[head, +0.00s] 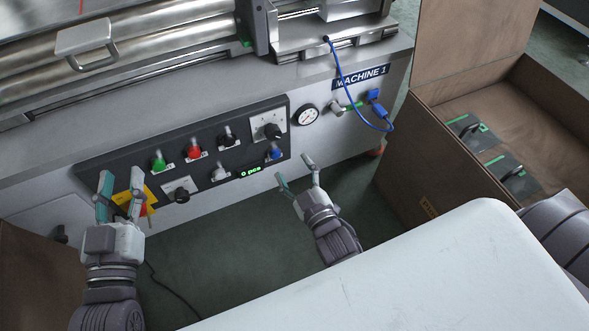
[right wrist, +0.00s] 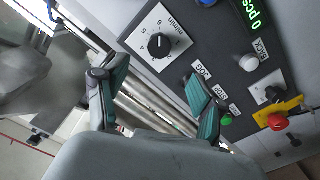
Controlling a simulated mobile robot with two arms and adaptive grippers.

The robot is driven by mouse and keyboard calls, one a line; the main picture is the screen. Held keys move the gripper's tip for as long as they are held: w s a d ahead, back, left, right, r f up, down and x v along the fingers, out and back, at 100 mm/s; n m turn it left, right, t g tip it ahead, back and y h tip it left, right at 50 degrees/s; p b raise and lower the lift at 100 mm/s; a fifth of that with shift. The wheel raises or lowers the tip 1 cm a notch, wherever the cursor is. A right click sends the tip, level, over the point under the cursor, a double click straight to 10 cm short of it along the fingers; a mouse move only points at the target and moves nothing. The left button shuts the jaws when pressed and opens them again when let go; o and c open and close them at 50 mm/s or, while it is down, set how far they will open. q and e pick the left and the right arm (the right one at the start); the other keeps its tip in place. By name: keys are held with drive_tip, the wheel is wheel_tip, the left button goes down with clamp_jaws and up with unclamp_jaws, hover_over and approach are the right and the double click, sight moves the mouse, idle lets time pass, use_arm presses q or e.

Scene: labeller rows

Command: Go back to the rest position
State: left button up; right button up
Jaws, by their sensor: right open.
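My left gripper (head: 120,190) is at the left of the head view, in front of the left end of the black control panel (head: 238,162). Its two fingers stand apart and overlap the yellow plate (head: 125,199) with a red button. I see nothing held in it, and cannot tell whether it touches the plate. My right gripper (head: 296,172) is near the panel's right end, below the gauge, with its fingers spread and empty.
The machine (head: 340,75) fills the back, with a gauge (head: 305,115) and a blue cable (head: 352,95). An open cardboard box (head: 410,140) at the right holds dark plates with green strips (head: 512,176). Another brown box edge (head: 35,275) is at lower left. Floor shows between the arms.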

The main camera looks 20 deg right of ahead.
idle(0.4)
